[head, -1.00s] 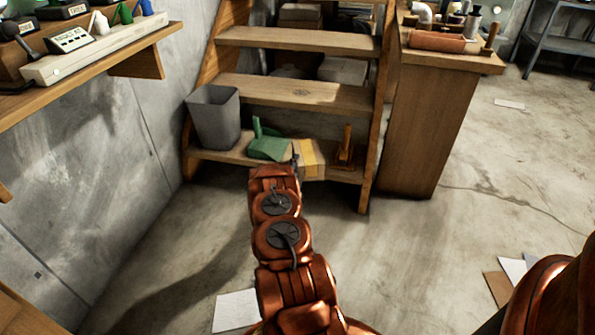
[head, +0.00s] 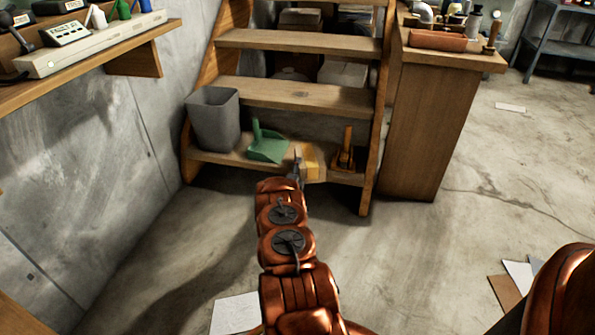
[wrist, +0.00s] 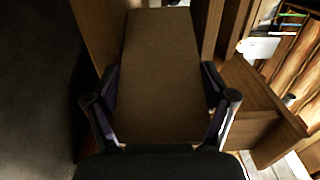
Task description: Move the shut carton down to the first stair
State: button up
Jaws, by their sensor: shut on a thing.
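The shut carton (head: 312,163), with a yellow strip on top, is at the lowest stair (head: 225,158) in the head view. My gripper (head: 298,165) is at its near left side, partly hidden by my arm. In the wrist view the carton's plain brown face (wrist: 160,65) fills the space between the two fingers of my gripper (wrist: 160,95), which is shut on it. The carton is over or at the tread's front edge; I cannot tell whether its underside touches the tread.
On the same stair, a grey bin (head: 213,118) and a green dustpan (head: 267,145) stand left of the carton, and a wooden-handled tool (head: 346,155) stands close on its right. The second stair (head: 300,96) is bare. A wooden cabinet (head: 435,125) stands right of the stairs.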

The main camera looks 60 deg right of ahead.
jog(key=o, duration=1.3)
jog(key=shift+c, duration=0.2)
jog(key=p+v, duration=0.3)
jog(key=v, duration=0.9)
jog(key=shift+p, duration=0.4)
